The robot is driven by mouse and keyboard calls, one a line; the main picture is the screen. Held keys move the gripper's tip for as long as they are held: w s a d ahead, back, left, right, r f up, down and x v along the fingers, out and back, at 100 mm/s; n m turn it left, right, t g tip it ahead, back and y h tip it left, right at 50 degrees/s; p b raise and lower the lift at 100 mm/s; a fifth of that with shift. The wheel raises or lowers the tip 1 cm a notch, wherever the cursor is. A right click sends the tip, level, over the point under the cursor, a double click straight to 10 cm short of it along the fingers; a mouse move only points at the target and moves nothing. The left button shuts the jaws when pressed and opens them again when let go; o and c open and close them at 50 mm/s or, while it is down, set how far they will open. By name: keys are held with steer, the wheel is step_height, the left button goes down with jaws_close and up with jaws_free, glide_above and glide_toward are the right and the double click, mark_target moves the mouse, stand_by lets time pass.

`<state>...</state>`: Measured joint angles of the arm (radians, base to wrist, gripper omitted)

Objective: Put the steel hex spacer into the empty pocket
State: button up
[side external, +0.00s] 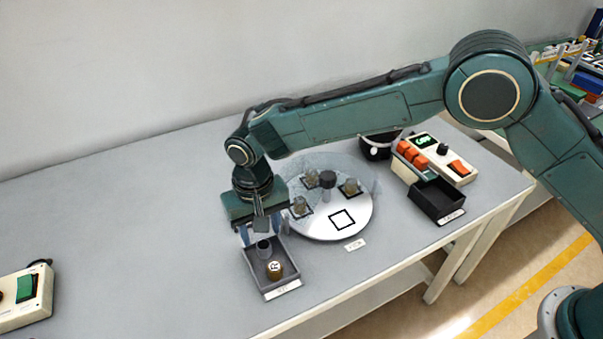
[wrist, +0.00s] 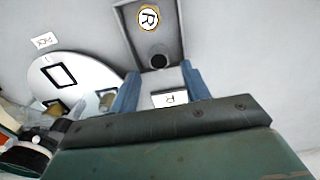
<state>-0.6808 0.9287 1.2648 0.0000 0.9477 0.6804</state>
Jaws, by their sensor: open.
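The steel hex spacer (side external: 264,249) looks like a dark grey upright piece with a hole in the top. It stands in a grey tray (side external: 251,273); the wrist view shows it (wrist: 159,62) just beyond my fingertips. My gripper (side external: 259,237) is open above the tray, its blue fingers on either side of the spacer's line; I cannot tell whether they reach down around it. The empty pocket is a black-outlined square (side external: 342,219) on the front of the round white disc (side external: 320,233); it also shows in the wrist view (wrist: 58,76).
A brass round part marked R (side external: 275,271) stands in the same tray, in front of the spacer. Several disc pockets hold brownish parts (side external: 350,187) around a dark central knob (side external: 327,179). A black bin (side external: 437,200) and control box (side external: 447,160) stand right. The left table is mostly clear.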

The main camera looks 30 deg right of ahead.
mark_target(264, 244)
step_height(264, 244, up, 8)
stand_by(0.4)
stand_by(0.5)
steer(key=s+d+r+t+y, duration=0.1)
steer(key=s+d+r, duration=0.2)
steer(key=d+r, duration=0.7)
steer(key=s+d+r+t, duration=0.1)
steer(key=s+d+r, duration=0.3)
steer(key=d+r, duration=0.6)
steer(key=s+d+f+t, duration=0.1)
steer(key=s+d, duration=0.7)
steer(key=s, duration=0.2)
steer(key=s+d+f+t+h, duration=0.1)
steer(key=s+d+t, duration=0.1)
steer(key=s+d, duration=0.6)
steer(key=shift+s+d+f+t, duration=0.3)
steer(key=shift+s+f, duration=0.1)
steer(key=shift+s, duration=0.45)
steer(key=shift+o, duration=0.4)
steer(key=shift+s+f, duration=0.25)
steer(key=shift+s, duration=0.15)
